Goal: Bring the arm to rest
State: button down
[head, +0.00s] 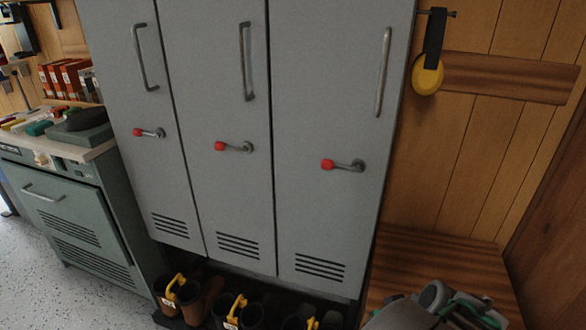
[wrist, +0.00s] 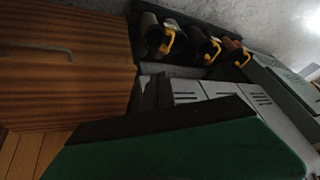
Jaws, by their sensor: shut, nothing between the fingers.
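My gripper (wrist: 175,135) fills the lower part of the wrist view as a large dark green shape with a black edge. It is shut and nothing shows held in it. In the head view my folded grey and green arm shows at the bottom right, in front of the wooden bench (head: 440,262). Its lower part is cut off by the picture edge. I cannot make out the fingertips there.
Grey lockers (head: 225,70) with red-knobbed handles stand shut in front. Boots with yellow tags (head: 190,295) stand below them. A green cabinet (head: 75,215) is at left. A yellow and black item (head: 428,75) hangs on the wooden wall. Speckled floor at lower left is clear.

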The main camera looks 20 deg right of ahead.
jog(key=w+a+r+g+p, duration=0.1)
jog(key=a+r+p, duration=0.5)
jog(key=r, duration=0.4)
jog(key=w+a+r+n+p, duration=0.1)
jog(key=w+a+r+p, duration=0.1)
jog(key=a+r+p, duration=0.4)
jog(key=w+a+r+n+g+p, duration=0.1)
jog(key=a+r+p, duration=0.6)
jog(key=r, duration=0.9)
jog(key=shift+w+g+h, duration=0.3)
jog(key=shift+w+h, duration=0.1)
jog(key=shift+w, duration=0.2)
jog(key=shift+d+r, duration=0.1)
